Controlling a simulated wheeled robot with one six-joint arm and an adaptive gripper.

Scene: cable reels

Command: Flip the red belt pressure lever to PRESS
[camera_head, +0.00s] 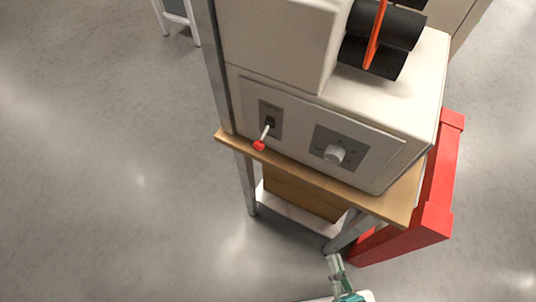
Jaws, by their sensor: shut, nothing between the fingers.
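The belt pressure lever (259,145) has a red tip and a pale shaft. It sticks out of a dark switch plate (271,107) on the front of a beige machine (248,85) and tilts down toward the lower left. Any PRESS label on the plate is too small to read. My gripper (334,262) is at the bottom of the view, below and right of the lever and well apart from it. Its fingers look closed together with nothing between them.
A white knob (334,153) on a grey plate sits right of the lever. Black rollers (391,28) with an orange bar are on top. The machine stands on a wooden bench (318,178) with metal legs. A red crate (437,215) stands at right. Floor at left is clear.

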